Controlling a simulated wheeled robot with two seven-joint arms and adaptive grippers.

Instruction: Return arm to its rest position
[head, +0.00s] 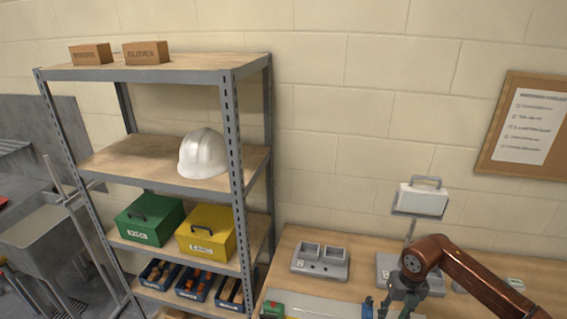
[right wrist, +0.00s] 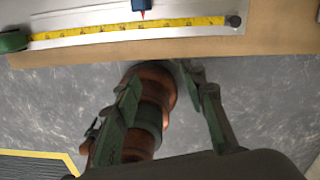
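My right arm comes in from the right in the head view, copper-coloured, with its dark gripper (head: 396,308) over the front of the wooden workbench (head: 468,307). In the right wrist view the two green-grey fingers of the right gripper (right wrist: 163,72) stand well apart. A copper and dark-banded round part shows behind and between the fingers, lower than them; I see no object gripped. The grey floor lies below, and the bench edge is just ahead of the fingertips. My left gripper is in neither view.
A grey plate (right wrist: 190,37) on the bench bears a yellow tape (right wrist: 130,33) drawn from a green case (right wrist: 12,41) and a blue, red-tipped tool (right wrist: 142,5). A grey double holder (head: 320,262) stands behind. A shelf rack (head: 232,150) rises at left.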

